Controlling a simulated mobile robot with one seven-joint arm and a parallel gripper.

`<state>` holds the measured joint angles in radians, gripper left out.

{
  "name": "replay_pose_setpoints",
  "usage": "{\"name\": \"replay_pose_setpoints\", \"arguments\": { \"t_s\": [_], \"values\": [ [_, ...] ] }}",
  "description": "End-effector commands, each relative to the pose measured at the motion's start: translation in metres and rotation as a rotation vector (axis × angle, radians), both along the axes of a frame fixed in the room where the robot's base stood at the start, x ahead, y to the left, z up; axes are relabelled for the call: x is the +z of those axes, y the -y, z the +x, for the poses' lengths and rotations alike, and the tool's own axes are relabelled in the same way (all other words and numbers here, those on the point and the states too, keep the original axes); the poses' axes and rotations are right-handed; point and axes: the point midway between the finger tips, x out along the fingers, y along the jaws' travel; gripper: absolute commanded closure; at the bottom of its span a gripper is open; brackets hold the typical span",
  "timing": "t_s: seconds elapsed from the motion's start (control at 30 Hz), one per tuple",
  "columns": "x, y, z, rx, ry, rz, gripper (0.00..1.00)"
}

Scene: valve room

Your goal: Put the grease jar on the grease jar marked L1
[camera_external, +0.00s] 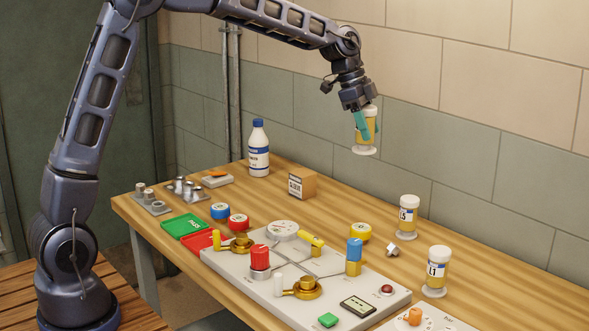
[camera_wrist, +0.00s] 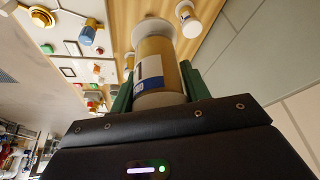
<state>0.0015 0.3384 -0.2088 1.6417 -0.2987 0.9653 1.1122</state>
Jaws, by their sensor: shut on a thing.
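My gripper (camera_external: 361,125) is shut on a yellow grease jar (camera_external: 366,132) with white ends and holds it up in the air near the back wall, above the table. The held jar (camera_wrist: 155,65) fills the middle of the wrist view between the green fingers; part of a blue and white label shows, but its text cannot be read. The grease jar marked L1 (camera_external: 436,271) stands upright at the right of the table, with a white lid and a white foot. My gripper is well to the left of it and higher. A similar jar marked L5 (camera_external: 408,219) stands behind it.
A grey valve panel (camera_external: 225,267) with red, yellow and blue fittings covers the front middle of the table. A white and blue bottle (camera_external: 258,155), a small brown box (camera_external: 302,184) and green and red trays (camera_external: 186,226) stand further left. A small metal piece (camera_external: 391,250) lies near the jars.

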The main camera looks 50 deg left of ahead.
Motion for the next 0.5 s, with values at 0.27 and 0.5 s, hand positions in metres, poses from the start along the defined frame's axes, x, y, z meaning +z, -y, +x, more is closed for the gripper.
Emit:
{"name": "replay_pose_setpoints", "arguments": {
  "t_s": [0.27, 0.5],
  "values": [
    [0.025, 0.124, -0.003, -0.183, 0.003, -0.003, 0.8],
    [0.045, 0.218, -0.021, -0.32, 0.005, -0.006, 0.8]
  ]
}}
